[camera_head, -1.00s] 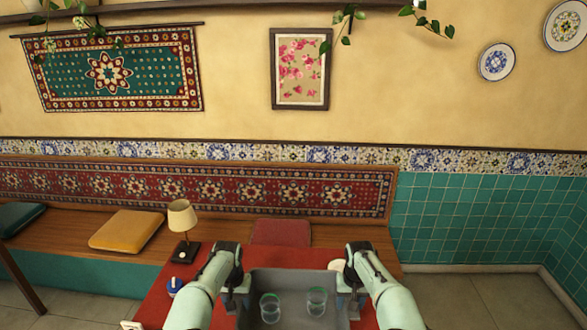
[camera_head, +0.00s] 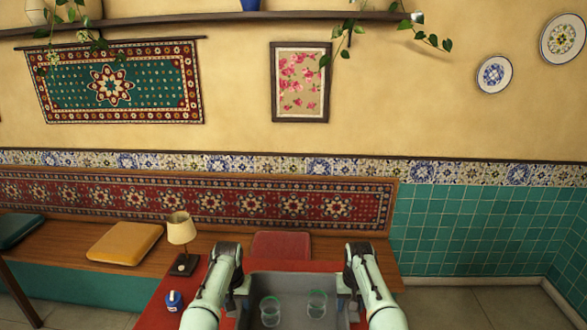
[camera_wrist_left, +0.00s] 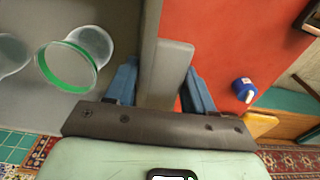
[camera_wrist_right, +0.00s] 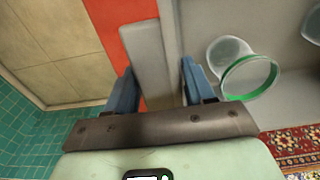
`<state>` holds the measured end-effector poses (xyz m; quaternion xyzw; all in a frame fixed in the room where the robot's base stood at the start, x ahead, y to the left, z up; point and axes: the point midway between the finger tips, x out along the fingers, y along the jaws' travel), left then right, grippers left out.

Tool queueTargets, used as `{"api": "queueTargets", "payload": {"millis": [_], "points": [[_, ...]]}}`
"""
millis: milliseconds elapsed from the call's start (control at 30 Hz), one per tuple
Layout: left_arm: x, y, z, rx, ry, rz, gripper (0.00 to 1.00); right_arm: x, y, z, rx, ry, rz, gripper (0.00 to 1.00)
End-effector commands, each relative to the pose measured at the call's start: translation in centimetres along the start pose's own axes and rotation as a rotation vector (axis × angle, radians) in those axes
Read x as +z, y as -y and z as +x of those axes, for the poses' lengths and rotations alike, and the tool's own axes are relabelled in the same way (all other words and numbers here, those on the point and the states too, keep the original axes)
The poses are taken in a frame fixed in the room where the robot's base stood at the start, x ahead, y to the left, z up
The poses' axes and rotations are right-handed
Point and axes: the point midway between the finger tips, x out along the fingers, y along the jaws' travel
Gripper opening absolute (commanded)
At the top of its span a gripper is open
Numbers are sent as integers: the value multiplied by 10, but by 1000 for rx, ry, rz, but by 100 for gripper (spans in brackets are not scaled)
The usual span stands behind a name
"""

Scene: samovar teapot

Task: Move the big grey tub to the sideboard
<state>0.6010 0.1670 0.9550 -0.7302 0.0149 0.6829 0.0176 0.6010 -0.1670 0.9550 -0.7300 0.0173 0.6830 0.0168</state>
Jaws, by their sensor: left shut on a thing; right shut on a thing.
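The big grey tub (camera_head: 292,283) is at the bottom centre of the head view, over the red table, its lower part cut off by the frame. Two clear glasses with green rims, a left one (camera_head: 270,311) and a right one (camera_head: 317,304), stand inside it. My left gripper (camera_head: 243,287) is shut on the tub's left side; the left wrist view shows a grey lug of the tub (camera_wrist_left: 168,72) between the fingers. My right gripper (camera_head: 346,288) is shut on the opposite side, with a matching lug (camera_wrist_right: 148,62) between its fingers. The tub's underside is hidden.
A wooden bench (camera_head: 80,250) with cushions runs along the wall behind. Bare floor (camera_head: 500,308) shows at right. I cannot make out a sideboard.

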Motion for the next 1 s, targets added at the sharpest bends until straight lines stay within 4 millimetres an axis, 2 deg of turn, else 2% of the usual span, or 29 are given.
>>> {"api": "queueTargets", "payload": {"millis": [33,567,1000], "points": [[-2,-8,-1,13,-4,9,3,-1,8,-1,-13,-3,-8,3],[-4,-8,-8,14,-3,8,3,-3,8,-8,-14,-1,-9,3],[8,-8,-31,13,-2,6,3,9,7,-31,-14,0,-8,3]]}}
